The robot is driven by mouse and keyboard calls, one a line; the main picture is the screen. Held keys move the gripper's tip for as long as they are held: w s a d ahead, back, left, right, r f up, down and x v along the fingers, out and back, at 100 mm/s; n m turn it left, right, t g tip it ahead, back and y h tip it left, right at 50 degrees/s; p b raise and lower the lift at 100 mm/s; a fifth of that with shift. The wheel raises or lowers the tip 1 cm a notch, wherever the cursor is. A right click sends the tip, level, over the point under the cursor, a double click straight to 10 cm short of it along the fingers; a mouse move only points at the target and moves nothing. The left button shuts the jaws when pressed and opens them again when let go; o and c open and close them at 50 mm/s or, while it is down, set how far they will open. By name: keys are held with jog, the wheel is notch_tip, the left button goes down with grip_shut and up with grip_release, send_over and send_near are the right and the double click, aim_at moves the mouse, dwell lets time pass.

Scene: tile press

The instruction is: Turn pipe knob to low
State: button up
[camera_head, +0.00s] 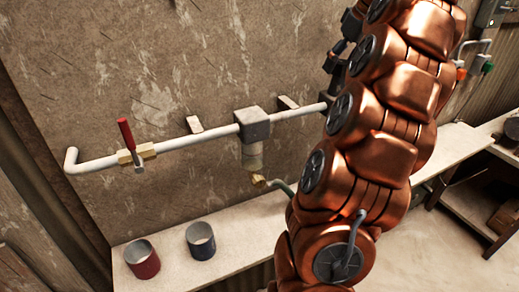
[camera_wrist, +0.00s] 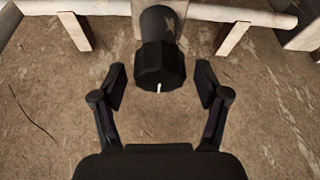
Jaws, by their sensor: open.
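The pipe knob (camera_wrist: 161,66) is a black, ribbed cylinder at the upper middle of the wrist view. A short white mark (camera_wrist: 159,88) shows on its near edge. The knob joins the pale pipe (camera_wrist: 235,14) through a dark stem. My gripper (camera_wrist: 161,85) is open, one finger on each side of the knob's near end, with a visible gap on both sides. It holds nothing. In the head view my copper arm covers the right part of the pipe (camera_head: 198,137), and I cannot make out the knob there. No low label is readable.
A red-handled valve (camera_head: 126,135) sits on the pipe at the left, and a grey block (camera_head: 252,124) farther right. A red cup (camera_head: 142,260) and a dark blue cup (camera_head: 201,241) stand on the ledge (camera_head: 243,242). Brackets (camera_wrist: 75,31) flank the knob.

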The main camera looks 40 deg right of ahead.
jog(key=m, duration=0.2)
jog(key=m+h+b, duration=0.1)
jog(key=m, duration=0.1)
jog(key=shift+s+g+h, duration=0.1)
jog(key=shift+g+h, duration=0.2)
jog(key=m+g+h+p, duration=0.1)
jog(key=m, duration=0.4)
jog(key=shift+r, duration=0.15)
jog(key=m+g+p, duration=0.1)
jog(key=m, duration=0.1)
jog(key=m+h+p, duration=0.1)
jog(key=m+p, duration=0.1)
jog(key=shift+m+g, duration=0.4)
jog(key=shift+m+g+p, duration=0.9)
jog(key=shift+m+p, duration=1.25)
jog(key=shift+m, duration=0.05)
jog(key=shift+m+p, duration=0.3)
